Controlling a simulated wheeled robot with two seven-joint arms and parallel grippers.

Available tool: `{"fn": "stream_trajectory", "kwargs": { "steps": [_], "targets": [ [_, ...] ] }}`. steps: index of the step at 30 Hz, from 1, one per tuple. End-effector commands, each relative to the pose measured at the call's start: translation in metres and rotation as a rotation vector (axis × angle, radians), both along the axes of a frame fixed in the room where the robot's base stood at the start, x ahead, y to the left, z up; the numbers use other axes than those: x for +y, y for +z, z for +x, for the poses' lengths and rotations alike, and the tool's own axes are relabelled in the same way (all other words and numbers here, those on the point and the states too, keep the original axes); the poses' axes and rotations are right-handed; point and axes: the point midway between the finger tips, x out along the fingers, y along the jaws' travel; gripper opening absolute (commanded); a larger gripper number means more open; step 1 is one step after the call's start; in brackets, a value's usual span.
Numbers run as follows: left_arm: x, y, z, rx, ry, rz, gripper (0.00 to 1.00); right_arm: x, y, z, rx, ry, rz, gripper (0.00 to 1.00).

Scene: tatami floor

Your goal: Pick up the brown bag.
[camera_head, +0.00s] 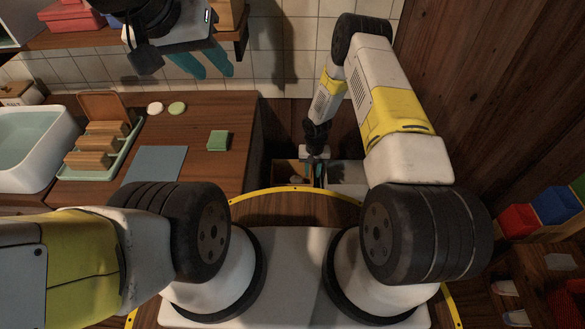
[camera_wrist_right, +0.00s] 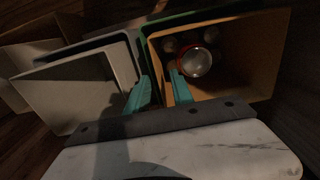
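The brown bag (camera_wrist_right: 235,88) stands open-topped in the right wrist view, with a metal-topped red can and some round items inside. It also shows small in the head view (camera_head: 284,169), low beside the counter. My right gripper (camera_wrist_right: 160,90) is open at the bag's near-side rim. One teal finger appears inside the bag and the other outside its wall, and I cannot tell if they touch it. The right gripper also shows in the head view (camera_head: 317,168), pointing down. My left gripper (camera_head: 213,70) is open and empty, raised above the back of the counter.
Grey-white open bins (camera_wrist_right: 75,85) stand right beside the bag. A wooden counter (camera_head: 225,110) holds a bread tray (camera_head: 100,150), a green sponge (camera_head: 218,140) and a sink (camera_head: 35,150). A wooden wall (camera_head: 480,80) rises at the right.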

Motion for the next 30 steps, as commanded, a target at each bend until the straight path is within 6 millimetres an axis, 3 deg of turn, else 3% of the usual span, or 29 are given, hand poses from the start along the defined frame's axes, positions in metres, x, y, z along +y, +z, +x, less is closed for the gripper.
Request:
{"fn": "stream_trajectory", "kwargs": {
  "steps": [10,15,30],
  "targets": [
    [0.0,0.0,0.0,0.0,0.0,0.0,0.36,-0.0003,-0.0097,0.0003,-0.001,-0.001,0.0,0.28],
    [0.0,0.0,0.0,0.0,0.0,0.0,0.36,-0.0004,-0.0095,0.0002,-0.001,-0.001,0.0,0.0],
    [0.0,0.0,0.0,0.0,0.0,0.0,0.36,-0.0003,-0.0093,0.0001,0.0,0.0,0.0,0.0]
  ]
}}
